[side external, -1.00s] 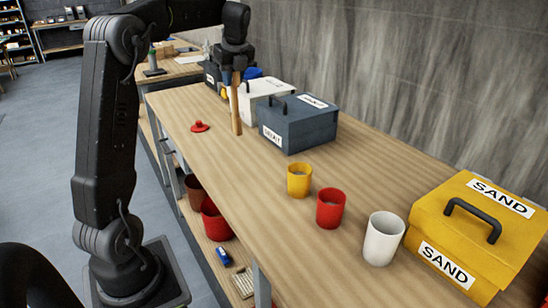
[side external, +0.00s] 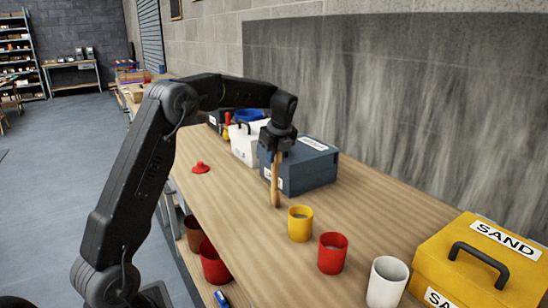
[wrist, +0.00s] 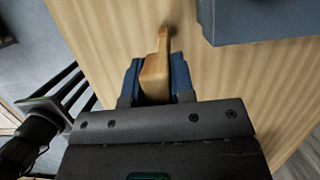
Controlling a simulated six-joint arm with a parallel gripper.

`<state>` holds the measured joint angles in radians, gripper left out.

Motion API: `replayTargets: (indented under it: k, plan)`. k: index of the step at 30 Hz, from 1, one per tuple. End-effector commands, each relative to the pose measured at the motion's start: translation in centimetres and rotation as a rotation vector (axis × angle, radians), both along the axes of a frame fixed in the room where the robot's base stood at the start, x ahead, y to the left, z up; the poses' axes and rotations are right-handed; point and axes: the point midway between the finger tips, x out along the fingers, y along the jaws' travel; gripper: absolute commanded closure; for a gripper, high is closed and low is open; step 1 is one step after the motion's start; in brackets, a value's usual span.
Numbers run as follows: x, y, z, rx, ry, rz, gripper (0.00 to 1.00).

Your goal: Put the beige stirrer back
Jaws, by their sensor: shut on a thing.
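My gripper (side external: 278,146) is shut on the beige stirrer (side external: 275,182), a wooden stick that hangs down from the jaws, close to upright. The stirrer also shows between the blue-grey fingers in the wrist view (wrist: 156,72). Its lower end is near the bench top, just behind and left of the yellow cup (side external: 300,224); I cannot tell if it touches the bench. A red cup (side external: 332,253) and a white cup (side external: 387,283) stand in a row nearer the camera.
A dark blue-grey box (side external: 310,166) stands right beside my gripper, with a white box (side external: 246,144) behind it. A yellow sand box (side external: 485,262) is at the right. A small red lid-like piece (side external: 201,168) lies near the left edge of the bench (side external: 235,215).

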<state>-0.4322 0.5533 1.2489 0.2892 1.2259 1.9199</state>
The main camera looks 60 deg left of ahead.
Motion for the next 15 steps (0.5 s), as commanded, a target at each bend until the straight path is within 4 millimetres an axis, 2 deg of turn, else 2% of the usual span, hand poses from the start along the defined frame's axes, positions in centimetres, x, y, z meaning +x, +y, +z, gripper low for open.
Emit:
replayTargets:
  k: [3,13,14,15]
  plan:
    - [-0.01,0.02,-0.64,0.001,-0.001,0.001,1.00]
    - [-0.02,0.03,-0.93,0.000,0.000,0.001,1.00]
    - [-0.02,0.03,-0.98,0.000,0.000,0.001,0.76]
    - [-0.02,0.03,-0.95,0.000,0.000,0.001,0.72]
